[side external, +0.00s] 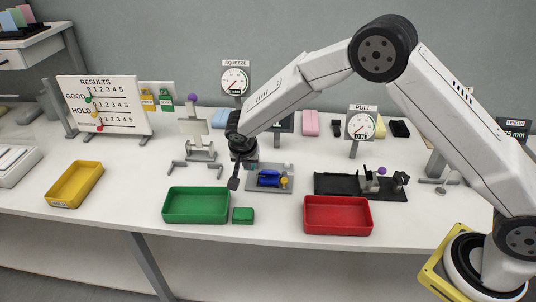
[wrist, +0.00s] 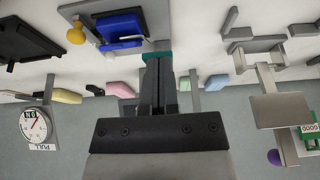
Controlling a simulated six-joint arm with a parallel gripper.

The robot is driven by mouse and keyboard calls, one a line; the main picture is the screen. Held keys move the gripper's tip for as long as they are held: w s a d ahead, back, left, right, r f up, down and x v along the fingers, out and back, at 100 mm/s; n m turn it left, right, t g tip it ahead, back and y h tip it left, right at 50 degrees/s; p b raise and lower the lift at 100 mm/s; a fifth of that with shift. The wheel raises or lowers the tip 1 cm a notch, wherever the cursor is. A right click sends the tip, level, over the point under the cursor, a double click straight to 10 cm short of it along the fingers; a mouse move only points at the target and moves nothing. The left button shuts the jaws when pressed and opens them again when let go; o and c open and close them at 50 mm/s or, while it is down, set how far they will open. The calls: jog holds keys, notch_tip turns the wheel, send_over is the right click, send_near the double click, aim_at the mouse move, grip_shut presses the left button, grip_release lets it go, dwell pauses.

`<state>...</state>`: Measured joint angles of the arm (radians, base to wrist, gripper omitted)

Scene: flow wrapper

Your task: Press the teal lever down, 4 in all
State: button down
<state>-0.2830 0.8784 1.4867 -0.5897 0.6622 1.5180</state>
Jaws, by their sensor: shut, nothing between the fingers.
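My gripper (side external: 234,184) is shut and empty, pointing down just left of a grey fixture plate (side external: 285,168) with a blue block (side external: 269,180) and a yellow knob (side external: 284,182). A small teal part, seemingly the teal lever (side external: 251,164), shows at the plate's back left, partly hidden by my wrist. In the wrist view the teal (wrist: 147,56) shows beside and behind the tips of my gripper (wrist: 158,62). I cannot tell whether they touch. The blue block (wrist: 120,30) and yellow knob (wrist: 76,35) also show there.
A green tray (side external: 167,220) and small green block (side external: 243,215) stand in front. A red tray (side external: 308,230) is front right, a black fixture (side external: 330,184) right, and a grey stand (side external: 200,153) left. A squeeze dial (side external: 236,80) and pull dial (side external: 361,126) stand behind.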

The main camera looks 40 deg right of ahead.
jog(key=s+a+v, duration=0.1)
jog(key=v, duration=1)
jog(key=shift+s+a, duration=0.3)
jog(key=shift+f, duration=0.15)
dwell(0.7)
jog(key=w+d+r, duration=0.4)
jog(key=shift+d+r, duration=0.4)
jog(key=shift+w, duration=0.15)
jog(key=x, duration=0.9)
jog(key=shift+w+f, duration=0.1)
jog(key=shift+f, duration=0.2)
jog(key=f, duration=0.3)
jog(key=shift+s+a, duration=0.3)
jog(key=shift+s, duration=0.05)
jog(key=shift+s+a+f, duration=0.15)
jog(key=shift+f, duration=0.35)
